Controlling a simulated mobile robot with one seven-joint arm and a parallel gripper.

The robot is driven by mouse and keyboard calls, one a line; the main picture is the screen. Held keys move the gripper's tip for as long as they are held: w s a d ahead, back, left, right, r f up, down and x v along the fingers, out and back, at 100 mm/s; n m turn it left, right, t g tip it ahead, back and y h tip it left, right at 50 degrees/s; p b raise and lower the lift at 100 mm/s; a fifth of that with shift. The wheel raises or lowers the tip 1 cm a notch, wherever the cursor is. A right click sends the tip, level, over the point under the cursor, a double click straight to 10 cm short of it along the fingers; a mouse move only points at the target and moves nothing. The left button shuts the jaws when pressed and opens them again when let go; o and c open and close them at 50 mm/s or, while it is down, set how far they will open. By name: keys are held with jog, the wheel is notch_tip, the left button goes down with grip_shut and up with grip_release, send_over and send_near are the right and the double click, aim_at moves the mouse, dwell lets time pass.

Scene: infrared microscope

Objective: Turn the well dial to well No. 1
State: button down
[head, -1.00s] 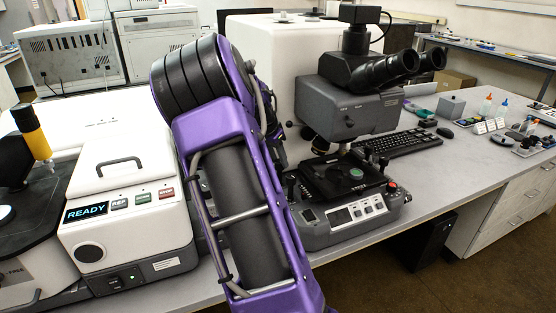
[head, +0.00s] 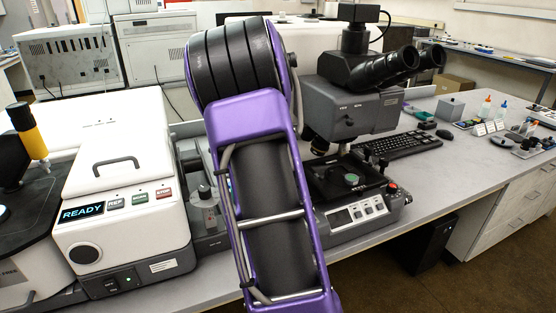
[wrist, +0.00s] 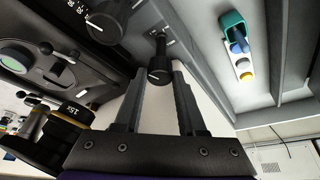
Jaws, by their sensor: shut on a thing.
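A small black knob (wrist: 159,70) with a white pointer line sits between my fingertips in the wrist view. My gripper (wrist: 159,80) is shut on it. No well numbers can be read around this knob, so I cannot tell which well it points to. A larger black dial (wrist: 105,22) with a white pointer and a printed scale, where 30 shows, stands to its upper left. In the head view my arm hides the gripper and the held knob. The grey microscope (head: 352,110) stands right of my arm, its stage (head: 340,188) carrying a green disc.
A white instrument (head: 120,180) reading READY stands left of my arm. A black knob on a pale plate (head: 207,196) shows between them. In the wrist view, a 15X objective (wrist: 65,112) is close on the left. A keyboard (head: 400,143) lies right of the microscope.

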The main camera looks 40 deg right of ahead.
jog(key=c, duration=0.5)
grip_release()
jog(key=p+v, duration=0.2)
jog(key=v, duration=1.5)
jog(key=shift+a+r, duration=0.2)
